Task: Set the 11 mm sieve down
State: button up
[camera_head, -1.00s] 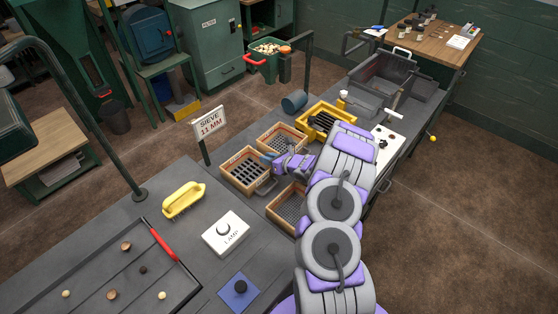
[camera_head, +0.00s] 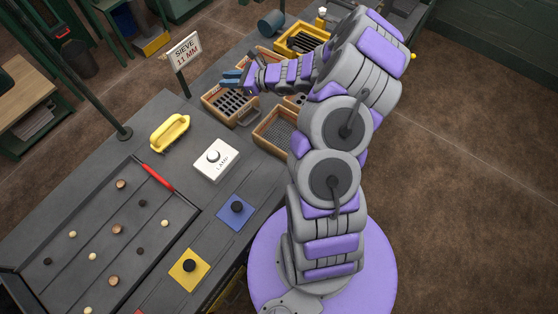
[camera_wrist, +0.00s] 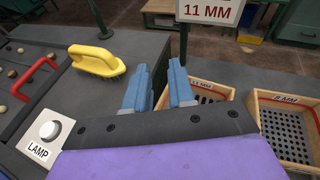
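The 11 mm sieve (camera_head: 213,115), a wooden-framed box with a slotted dark bottom, lies flat on the bench below the sign. The sign (camera_head: 185,50) reads "SIEVE 11 MM".
Another sieve (camera_head: 260,138) lies nearer me; a labelled sieve (camera_wrist: 256,120) shows at right in the wrist view. A yellow-framed box (camera_head: 280,42) is behind. A yellow brush (camera_head: 168,133), lamp switch (camera_head: 216,158) and red-handled tray (camera_head: 118,183) stand left. Bare bench lies between brush and sieve.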

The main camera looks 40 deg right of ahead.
jog(key=s+a+r+n+g+y, duration=0.2)
jog(key=s+a+r+n+g, duration=0.2)
jog(key=s+a+r+n, duration=0.4)
jog(key=s+a+r+n+g+y, duration=0.1)
jog(key=s+a+r+n+g, duration=0.35)
jog(key=a, duration=0.55)
jog(key=s+a+r+n+g+h, duration=0.2)
jog(key=s+n+g+h, duration=0.4)
jog(key=s+n, duration=0.95)
jog(key=s+d+t+h, duration=0.1)
jog(key=s+d+h, duration=0.2)
jog(key=s+d, duration=0.2)
jog(key=s+d+r+m+h, duration=0.1)
jog(key=s+d+h, duration=0.2)
jog(key=s, duration=0.6)
jog(key=shift+s+d+t+h, duration=0.25)
jog(key=shift+d+t+h, duration=0.1)
jog(key=shift+d, duration=0.8)
jog(key=shift+s, duration=0.1)
